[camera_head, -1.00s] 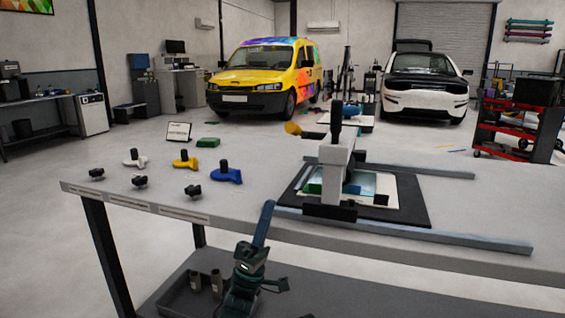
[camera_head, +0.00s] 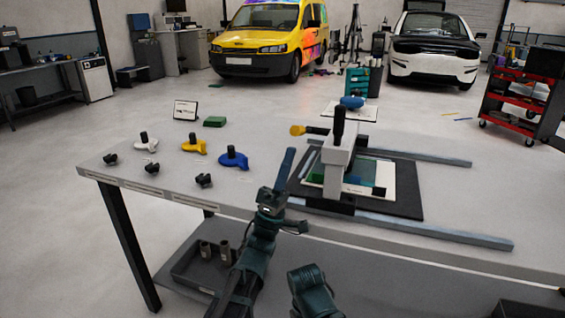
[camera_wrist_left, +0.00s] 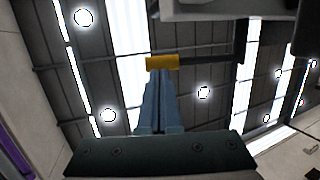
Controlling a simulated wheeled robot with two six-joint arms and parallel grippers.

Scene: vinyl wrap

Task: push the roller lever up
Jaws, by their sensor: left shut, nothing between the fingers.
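The roller lever (camera_head: 317,131) is a black bar with a yellow end (camera_head: 297,130). It sticks out nearly level to the left of the white roller carriage (camera_head: 337,158) on the table. My left gripper (camera_head: 291,150) is shut and empty, its blue fingers pointing up, just below the yellow end in the head view. In the left wrist view, the fingertips (camera_wrist_left: 157,72) lie right under the yellow end (camera_wrist_left: 161,62), with the black bar (camera_wrist_left: 210,60) running right. I cannot tell if they touch.
The carriage stands over a black mat (camera_head: 408,198) between two grey rails (camera_head: 420,232). White, yellow and blue (camera_head: 233,158) handled tools and black knobs (camera_head: 204,180) lie on the left of the table (camera_head: 250,200).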

